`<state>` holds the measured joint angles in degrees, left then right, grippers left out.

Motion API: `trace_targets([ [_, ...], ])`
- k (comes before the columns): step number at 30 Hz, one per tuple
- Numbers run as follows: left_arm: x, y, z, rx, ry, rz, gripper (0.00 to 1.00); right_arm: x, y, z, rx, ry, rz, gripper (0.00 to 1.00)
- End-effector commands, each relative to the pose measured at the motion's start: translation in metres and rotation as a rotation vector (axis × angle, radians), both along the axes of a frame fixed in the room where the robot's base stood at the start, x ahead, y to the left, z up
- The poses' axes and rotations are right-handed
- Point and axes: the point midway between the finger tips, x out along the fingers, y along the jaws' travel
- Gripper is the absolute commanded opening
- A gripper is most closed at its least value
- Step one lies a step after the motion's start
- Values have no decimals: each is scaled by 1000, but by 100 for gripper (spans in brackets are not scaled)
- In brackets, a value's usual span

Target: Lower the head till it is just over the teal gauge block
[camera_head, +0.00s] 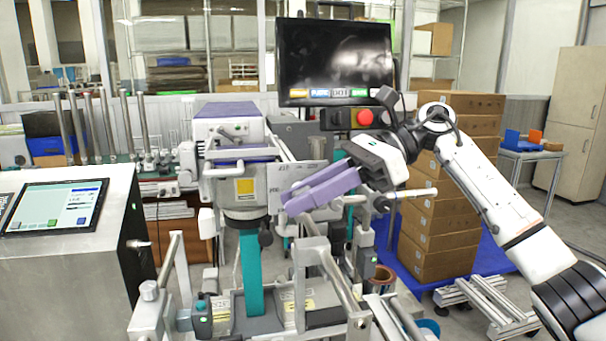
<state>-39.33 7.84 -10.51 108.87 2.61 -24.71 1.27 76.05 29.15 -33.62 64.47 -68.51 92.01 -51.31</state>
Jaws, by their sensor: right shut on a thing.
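The head (226,184) is a pale grey machine unit with a purple-blue top and a yellow label, left of the picture's middle. The teal gauge block (250,278) stands upright below it on the machine's base. The block's top end comes close beneath the head's round underside; I cannot tell whether they touch or a gap is left. My right gripper (288,206), with long purple fingers, is at the head's right side, in front of a pale marked plate (290,176). It is shut on a part there that its fingers mostly hide. My left gripper is out of view.
A steel cabinet with a tablet screen (56,207) stands at the left. Metal rails and posts (312,252) rise in front of the machine. A dark monitor (334,60) and red button (365,118) are behind. Stacked cartons (440,225) stand on a blue pallet behind my right arm.

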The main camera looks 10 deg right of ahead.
Motion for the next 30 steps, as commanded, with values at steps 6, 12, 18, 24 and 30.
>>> trace_targets([
  [6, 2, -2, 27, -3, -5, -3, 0, -4, 2, 8, -111, 0, 15, 0],
  [12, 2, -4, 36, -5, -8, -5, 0, -4, 2, 6, -165, -1, 15, 0],
  [18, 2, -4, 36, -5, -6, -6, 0, -4, 2, 5, -180, -1, 15, 0],
  [24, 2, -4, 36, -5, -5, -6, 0, -4, 2, 6, -179, -4, 15, 0],
  [30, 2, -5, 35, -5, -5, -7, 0, -3, 2, 6, -179, -4, 12, 32],
])
